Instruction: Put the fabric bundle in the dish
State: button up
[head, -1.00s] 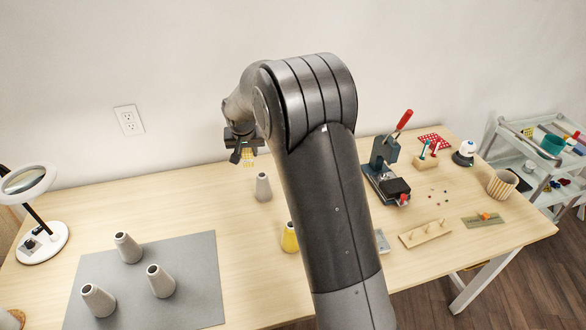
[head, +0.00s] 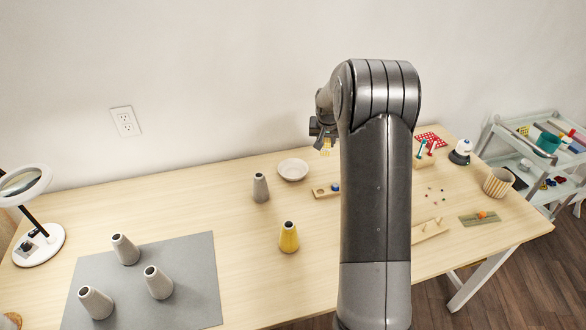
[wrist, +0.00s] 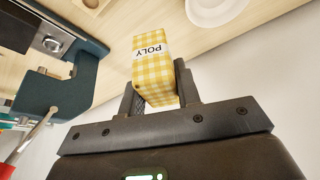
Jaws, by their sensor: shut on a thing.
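The fabric bundle (wrist: 153,68) is yellow and white checked with a white "POLY" band. My gripper (wrist: 160,95) is shut on it in the wrist view. In the head view the bundle (head: 326,151) is a small yellow patch below my gripper (head: 323,140), held above the back of the table. The dish (head: 293,170) is a pale round bowl on the table, left of and below my gripper in the head view. It also shows at the top of the wrist view (wrist: 215,8), apart from the bundle. My arm hides part of the table.
A grey cone (head: 260,187) and a yellow cone (head: 289,237) stand near the dish. A wooden block (head: 322,192) lies to its right. The dark blue press (wrist: 75,78) is close at left in the wrist view. More cones stand on the grey mat (head: 190,260).

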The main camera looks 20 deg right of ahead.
jog(key=f, duration=0.3)
jog(key=shift+w+a+f, duration=0.1)
jog(key=shift+w+a, duration=0.15)
jog(key=shift+a, duration=0.1)
send_over(294, 169)
jog(key=s, duration=0.1)
jog(key=f, duration=0.6)
jog(key=shift+s+a+f, duration=0.2)
jog(key=shift+a+f, duration=0.1)
jog(key=shift+a, duration=0.05)
jog(key=shift+f, duration=1.95)
jog(key=shift+f, duration=0.15)
jog(key=o, duration=0.9)
jog(key=shift+o, duration=0.2)
